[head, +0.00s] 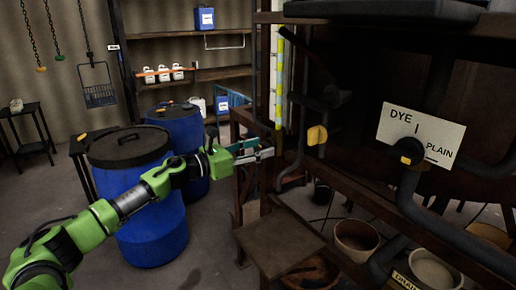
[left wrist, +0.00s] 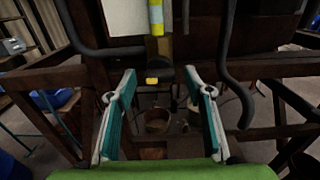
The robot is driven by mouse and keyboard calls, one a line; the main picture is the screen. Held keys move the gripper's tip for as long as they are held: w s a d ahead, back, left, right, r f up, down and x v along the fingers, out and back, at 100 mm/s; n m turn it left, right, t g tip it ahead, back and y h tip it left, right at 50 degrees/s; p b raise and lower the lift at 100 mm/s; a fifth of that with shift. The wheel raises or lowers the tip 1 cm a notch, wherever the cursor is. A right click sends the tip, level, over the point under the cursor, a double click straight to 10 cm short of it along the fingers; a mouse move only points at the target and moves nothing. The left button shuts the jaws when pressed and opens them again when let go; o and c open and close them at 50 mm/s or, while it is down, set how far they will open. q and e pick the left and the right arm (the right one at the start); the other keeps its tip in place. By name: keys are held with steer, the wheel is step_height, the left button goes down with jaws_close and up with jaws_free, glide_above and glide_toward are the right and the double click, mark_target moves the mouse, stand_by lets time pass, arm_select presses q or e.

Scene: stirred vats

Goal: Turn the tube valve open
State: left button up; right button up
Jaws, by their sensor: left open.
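A sight tube (head: 279,90) with yellow and white bands stands upright on the vat frame in the head view. It also shows at the top of the left wrist view (left wrist: 156,17). Below it, in the left wrist view, is a dark valve with a yellow-tipped handle (left wrist: 152,80), which looks like the tube valve. In the head view I cannot make it out clearly near my gripper. My left gripper (head: 266,152) is open and empty, reaching right toward the frame below the tube. In the left wrist view its fingers (left wrist: 161,76) stand either side of the handle, seemingly short of it.
A yellow-handled valve (head: 317,134) and a knob (head: 408,152) under a DYE/PLAIN sign (head: 421,134) are to the right. Dark pipes and frame beams crowd there. Blue drums (head: 131,172) stand behind my left arm. Pots (head: 355,238) sit under the frame.

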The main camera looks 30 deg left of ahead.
arm_select(q)
steer(key=c, duration=1.1)
steer(key=n+p, duration=0.1)
steer(key=n, duration=0.3)
steer(key=shift+r+n, duration=0.1)
steer(key=shift+n, duration=0.3)
steer(key=n+p, duration=0.1)
steer(key=n, duration=0.2)
steer(key=shift+n+p, duration=0.3)
steer(key=shift+p, duration=0.1)
steer(key=n+p, duration=0.2)
steer(key=n, duration=0.3)
steer(key=shift+p, duration=0.4)
steer(key=shift+a+n+p, duration=0.1)
steer(key=shift+n+p, duration=0.95)
steer(key=shift+n, duration=1.15)
